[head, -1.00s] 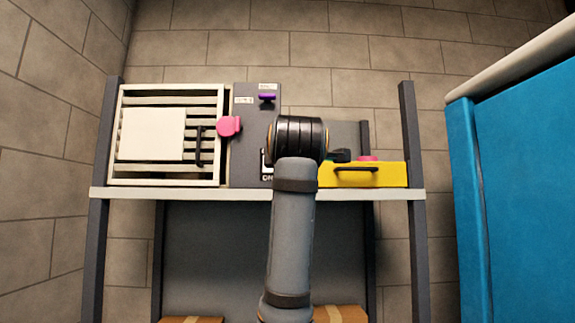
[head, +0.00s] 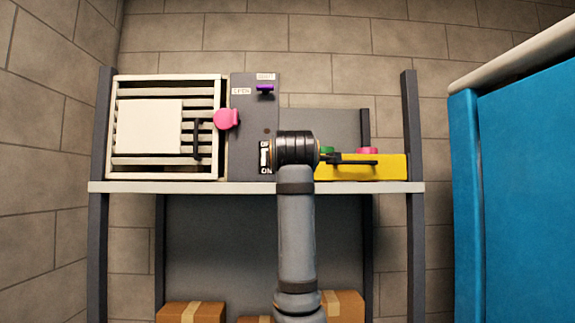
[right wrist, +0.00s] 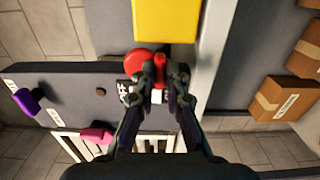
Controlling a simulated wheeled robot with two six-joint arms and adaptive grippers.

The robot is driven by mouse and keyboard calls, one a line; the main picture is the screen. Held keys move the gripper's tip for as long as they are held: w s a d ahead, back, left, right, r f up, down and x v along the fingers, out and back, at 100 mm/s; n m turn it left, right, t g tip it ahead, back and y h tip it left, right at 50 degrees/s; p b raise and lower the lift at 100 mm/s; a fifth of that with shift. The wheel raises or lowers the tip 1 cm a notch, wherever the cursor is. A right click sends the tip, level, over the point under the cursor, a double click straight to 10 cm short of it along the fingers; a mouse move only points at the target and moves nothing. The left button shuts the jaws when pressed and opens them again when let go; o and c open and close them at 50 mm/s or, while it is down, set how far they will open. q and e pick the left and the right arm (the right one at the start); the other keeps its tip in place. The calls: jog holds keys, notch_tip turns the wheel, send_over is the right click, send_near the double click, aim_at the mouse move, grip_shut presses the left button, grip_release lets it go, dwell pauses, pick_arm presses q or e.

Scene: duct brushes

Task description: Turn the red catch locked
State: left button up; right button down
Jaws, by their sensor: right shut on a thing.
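The red catch (right wrist: 160,68) shows in the right wrist view between the fingertips of my right gripper (right wrist: 160,78), which is shut on it. A round red part (right wrist: 139,62) lies just beside the fingers. The fingers hide part of the catch, and its exact angle is hard to tell. In the head view my right arm stands in front of this spot, and I cannot see the red catch there. My left gripper is not in view.
A yellow bin (head: 390,168) sits close to the right. A white switch (head: 264,155) with ON and OFF labels is left of my wrist. The grey panel also carries a purple knob (head: 265,88); a pink knob (head: 226,118) sits beside the slatted vent (head: 208,168). Cartons (head: 343,304) stand below.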

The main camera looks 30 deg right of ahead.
jog(key=shift+m, duration=0.4)
jog(key=m+b, duration=0.4)
jog(key=m, duration=1.3)
dwell(0.7)
jog(key=c, duration=1.4)
grip_release()
jog(key=v, duration=1.2)
